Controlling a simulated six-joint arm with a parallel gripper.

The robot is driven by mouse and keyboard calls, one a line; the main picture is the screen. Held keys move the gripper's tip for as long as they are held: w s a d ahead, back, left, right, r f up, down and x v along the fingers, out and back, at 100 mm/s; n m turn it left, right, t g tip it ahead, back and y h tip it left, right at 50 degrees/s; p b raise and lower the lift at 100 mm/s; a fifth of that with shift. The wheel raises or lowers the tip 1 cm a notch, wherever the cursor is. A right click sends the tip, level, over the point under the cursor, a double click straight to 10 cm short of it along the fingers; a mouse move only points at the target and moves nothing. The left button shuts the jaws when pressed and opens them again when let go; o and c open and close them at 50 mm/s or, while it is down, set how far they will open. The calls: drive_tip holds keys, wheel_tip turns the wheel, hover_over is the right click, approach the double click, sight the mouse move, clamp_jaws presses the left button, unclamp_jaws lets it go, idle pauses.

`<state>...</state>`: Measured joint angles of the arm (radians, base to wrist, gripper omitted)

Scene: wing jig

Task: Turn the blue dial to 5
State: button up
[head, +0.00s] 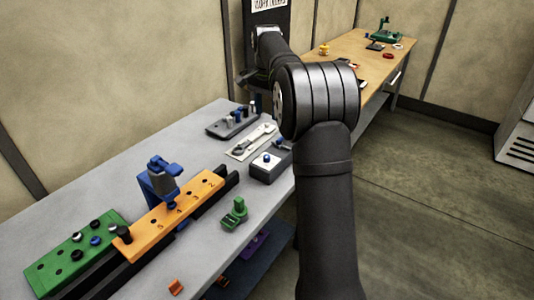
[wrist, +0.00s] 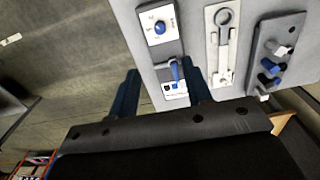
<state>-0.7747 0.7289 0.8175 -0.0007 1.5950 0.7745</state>
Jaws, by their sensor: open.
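The blue dial (wrist: 159,27) sits on a white marked face on a grey box (wrist: 147,38), at the top of the wrist view. In the head view, the dial (head: 266,158) is on the grey box near the table's right edge. Its setting is too small to read. My gripper (wrist: 163,71) is open, with its two dark fingers apart and nothing seen held between them. In the wrist view the dial lies beyond the fingertips, apart from them. In the head view my arm hides much of the gripper area.
A blue lever (wrist: 176,72) on the same box shows between the fingers. A wrench (wrist: 222,45) on a white plate and a rack of blue and white pegs (wrist: 271,66) stand alongside. An orange numbered block (head: 150,229) and green block (head: 60,262) are at the front left.

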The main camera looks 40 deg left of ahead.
sight(267, 156)
wheel_tip(267, 156, down, 17)
drive_tip(key=shift+f, duration=0.1)
idle(0.4)
clamp_jaws()
